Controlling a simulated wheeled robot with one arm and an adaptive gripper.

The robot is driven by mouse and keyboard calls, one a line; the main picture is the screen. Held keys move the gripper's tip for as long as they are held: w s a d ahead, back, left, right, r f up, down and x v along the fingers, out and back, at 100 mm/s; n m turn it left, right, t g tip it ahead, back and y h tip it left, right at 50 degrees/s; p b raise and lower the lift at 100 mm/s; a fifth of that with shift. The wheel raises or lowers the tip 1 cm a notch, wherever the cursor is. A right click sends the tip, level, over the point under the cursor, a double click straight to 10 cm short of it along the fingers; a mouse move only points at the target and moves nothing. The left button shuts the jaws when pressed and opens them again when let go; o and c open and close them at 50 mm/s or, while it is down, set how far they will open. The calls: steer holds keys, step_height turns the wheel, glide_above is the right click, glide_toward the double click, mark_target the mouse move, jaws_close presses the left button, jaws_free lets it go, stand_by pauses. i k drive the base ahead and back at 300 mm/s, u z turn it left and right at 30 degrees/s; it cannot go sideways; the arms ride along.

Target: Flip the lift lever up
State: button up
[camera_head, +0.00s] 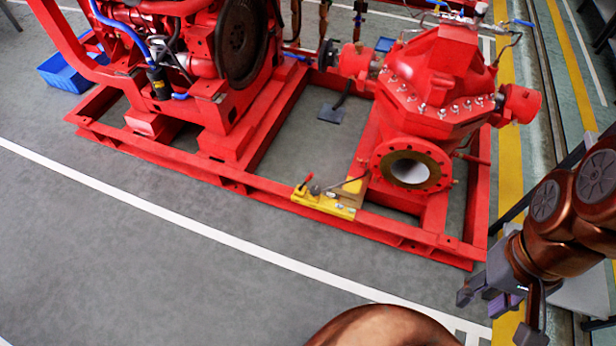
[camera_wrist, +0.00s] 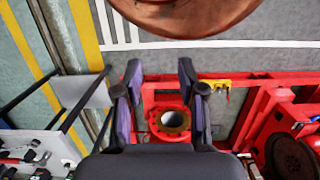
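A small yellow device (camera_head: 322,200) sits on the near rail of the red pumpset frame, left of the pump's round flange. A dark rod (camera_head: 328,187) with a rounded end lies low across it, and a short red-tipped handle (camera_head: 305,181) stands at its left end. I cannot tell which of these is the lift lever. The device shows small in the wrist view (camera_wrist: 218,86), right of my fingers. My gripper (camera_head: 500,304) is at the lower right, well apart from the device. In the wrist view its fingers (camera_wrist: 160,68) are spread with nothing between them.
The red pump (camera_head: 440,75) and its open flange (camera_head: 410,170) stand right of the device. The engine (camera_head: 215,50) stands at the left. Grey floor (camera_head: 180,270) in front of the frame is clear. A cart with tools (camera_wrist: 30,148) is at the wrist view's lower left.

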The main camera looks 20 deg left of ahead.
mark_target(311, 175)
steer(key=u, duration=0.25)
steer(key=i, duration=0.45)
steer(key=u, duration=1.7)
